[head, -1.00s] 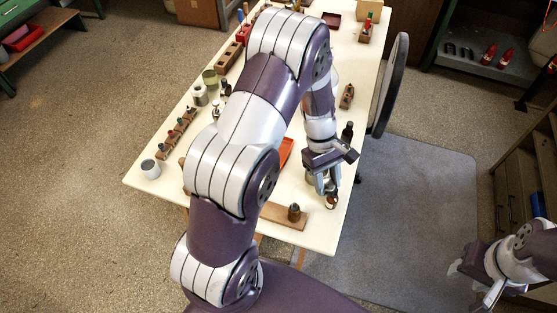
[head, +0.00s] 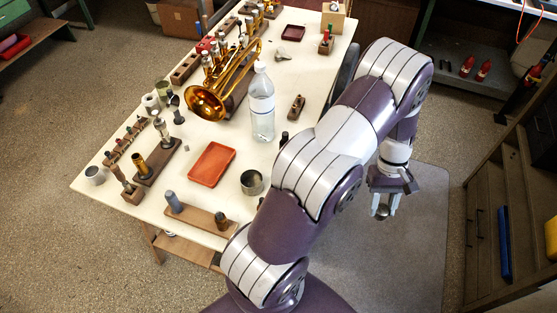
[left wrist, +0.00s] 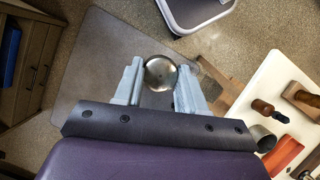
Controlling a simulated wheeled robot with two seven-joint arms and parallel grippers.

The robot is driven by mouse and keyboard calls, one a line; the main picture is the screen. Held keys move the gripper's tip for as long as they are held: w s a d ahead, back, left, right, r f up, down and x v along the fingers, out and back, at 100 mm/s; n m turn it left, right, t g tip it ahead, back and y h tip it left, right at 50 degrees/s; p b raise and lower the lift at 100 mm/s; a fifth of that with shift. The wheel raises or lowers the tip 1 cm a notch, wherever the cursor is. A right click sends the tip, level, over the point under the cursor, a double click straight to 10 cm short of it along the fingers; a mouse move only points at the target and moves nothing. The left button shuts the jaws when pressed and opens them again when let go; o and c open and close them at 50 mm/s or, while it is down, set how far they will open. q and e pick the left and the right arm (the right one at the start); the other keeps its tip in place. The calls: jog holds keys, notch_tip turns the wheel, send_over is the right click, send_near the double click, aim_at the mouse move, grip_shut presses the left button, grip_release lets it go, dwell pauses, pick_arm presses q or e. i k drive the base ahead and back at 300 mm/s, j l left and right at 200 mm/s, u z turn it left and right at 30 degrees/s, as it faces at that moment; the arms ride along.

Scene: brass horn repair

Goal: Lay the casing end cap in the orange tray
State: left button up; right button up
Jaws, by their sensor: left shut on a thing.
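The casing end cap, a small round silvery metal piece, is between the fingers of my left gripper (head: 381,205). In the left wrist view the cap (left wrist: 160,72) sits between the two pale fingertips (left wrist: 158,88), which are shut on it. The gripper hangs over the floor mat, off the right side of the table. The orange tray (head: 212,164) lies flat and empty on the table, left of the gripper; part of it shows at the lower right of the left wrist view (left wrist: 284,155). My right gripper is not in view.
Beside the tray stand a metal can (head: 252,183), a clear bottle (head: 262,105) and a brass trumpet (head: 210,100). A wooden board with pegs (head: 200,217) lies along the table's front edge. Wooden racks line the left edge. A wooden drawer cabinet (head: 483,210) stands at the right.

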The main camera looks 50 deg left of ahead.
aim_at(212, 165)
jog(key=i+u, duration=0.25)
jog(key=u, duration=0.15)
jog(key=i+l+u, duration=0.15)
jog(key=i+u, duration=0.2)
jog(key=i+l+u, duration=0.15)
jog(key=u, duration=0.25)
jog(key=i+j+u, duration=0.1)
jog(key=u, duration=0.3)
jog(key=i+u, duration=0.3)
jog(key=u, duration=0.15)
jog(key=i+u, duration=0.2)
jog(key=u, duration=0.2)
jog(key=i+u, duration=0.2)
jog(key=u, duration=0.25)
